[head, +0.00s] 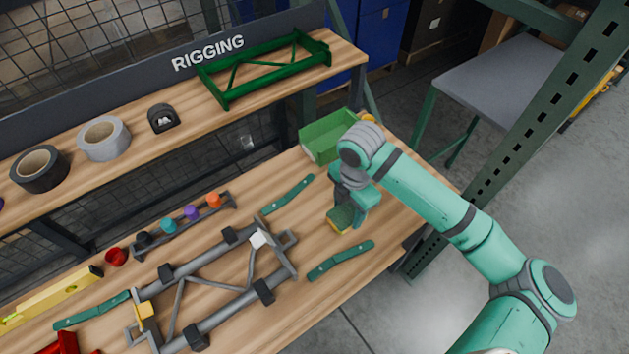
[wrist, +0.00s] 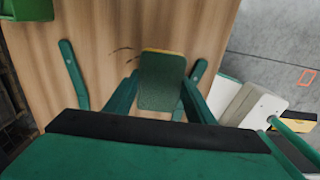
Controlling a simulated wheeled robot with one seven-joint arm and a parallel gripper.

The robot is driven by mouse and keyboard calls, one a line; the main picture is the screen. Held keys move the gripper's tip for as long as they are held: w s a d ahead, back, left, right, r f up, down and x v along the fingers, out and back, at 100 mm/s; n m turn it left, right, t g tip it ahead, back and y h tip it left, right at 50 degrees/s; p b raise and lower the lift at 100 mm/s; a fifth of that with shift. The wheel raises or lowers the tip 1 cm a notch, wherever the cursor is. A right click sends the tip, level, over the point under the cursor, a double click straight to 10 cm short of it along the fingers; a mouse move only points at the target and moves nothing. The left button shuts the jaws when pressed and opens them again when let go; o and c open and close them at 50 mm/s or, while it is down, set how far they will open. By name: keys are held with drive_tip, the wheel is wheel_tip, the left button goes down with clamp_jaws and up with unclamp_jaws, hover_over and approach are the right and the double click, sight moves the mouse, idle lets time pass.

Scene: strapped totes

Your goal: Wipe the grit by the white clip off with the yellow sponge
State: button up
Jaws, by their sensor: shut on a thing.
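The yellow sponge (head: 341,219) has a dark green pad on its upper face. My gripper (head: 350,204) is shut on it, over the right part of the bench; I cannot tell whether it touches the wood. In the wrist view the sponge (wrist: 162,82) sits between the two fingers, green face showing and a yellow edge at its far end. The white clip (head: 259,239) is on the grey tube frame (head: 222,290), left of my gripper. I cannot make out grit beside the clip. Thin dark marks (wrist: 122,50) lie on the wood beyond the sponge in the wrist view.
Green strap bars (head: 341,260) and (head: 288,194) lie on either side of the sponge. A green bin (head: 328,138) stands behind my gripper. A rack with coloured knobs (head: 190,213) and a yellow clip (head: 145,310) are farther left. A shelf (head: 120,160) overhangs the back.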

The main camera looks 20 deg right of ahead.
drive_tip(key=shift+w+a+r, duration=0.1)
drive_tip(key=shift+w+r, duration=0.05)
drive_tip(key=shift+r, duration=0.35)
drive_tip(key=shift+s+r, duration=0.3)
drive_tip(key=shift+r, duration=0.45)
